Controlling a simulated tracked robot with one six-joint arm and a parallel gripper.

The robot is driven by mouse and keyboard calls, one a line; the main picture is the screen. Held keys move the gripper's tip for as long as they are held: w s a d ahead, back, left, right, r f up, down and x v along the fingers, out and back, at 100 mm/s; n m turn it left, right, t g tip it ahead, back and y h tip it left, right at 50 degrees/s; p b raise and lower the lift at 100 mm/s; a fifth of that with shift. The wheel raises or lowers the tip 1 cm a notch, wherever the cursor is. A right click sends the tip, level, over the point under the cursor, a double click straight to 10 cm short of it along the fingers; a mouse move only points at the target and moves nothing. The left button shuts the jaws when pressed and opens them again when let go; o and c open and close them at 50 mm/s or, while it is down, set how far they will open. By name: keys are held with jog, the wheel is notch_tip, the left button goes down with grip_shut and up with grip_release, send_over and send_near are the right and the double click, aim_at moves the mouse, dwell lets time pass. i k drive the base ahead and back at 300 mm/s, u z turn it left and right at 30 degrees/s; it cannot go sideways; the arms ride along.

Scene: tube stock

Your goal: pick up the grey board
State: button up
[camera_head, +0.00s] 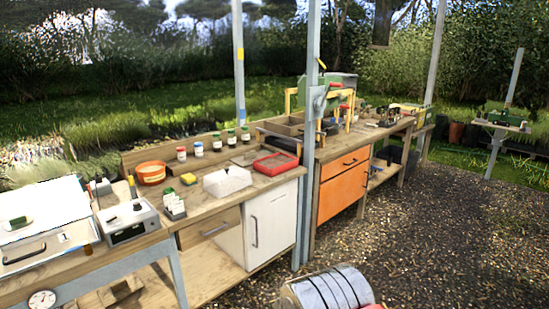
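A thin flat grey piece (245,158) lies on the wooden workbench, behind and left of the red tray (276,163). It looks like the grey board, but it is small here and I cannot be sure. A white block (227,181) sits in front of it. My gripper is not in view, so its state and its distance from the board are hidden.
A grey instrument box (129,221) is at left. A metal post (312,130) rises beside the red tray. Open gravel (430,220) lies right.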

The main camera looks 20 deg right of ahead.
aim_at(246, 160)
jog(key=z, duration=0.45)
jog(key=i, duration=0.65)
jog(key=z, duration=0.65)
jog(key=i, duration=1.75)
jog(key=u, duration=0.5)
jog(key=i, duration=0.7)
jog(key=u, duration=0.95)
jog(key=i, duration=0.7)
jog(key=u, duration=0.45)
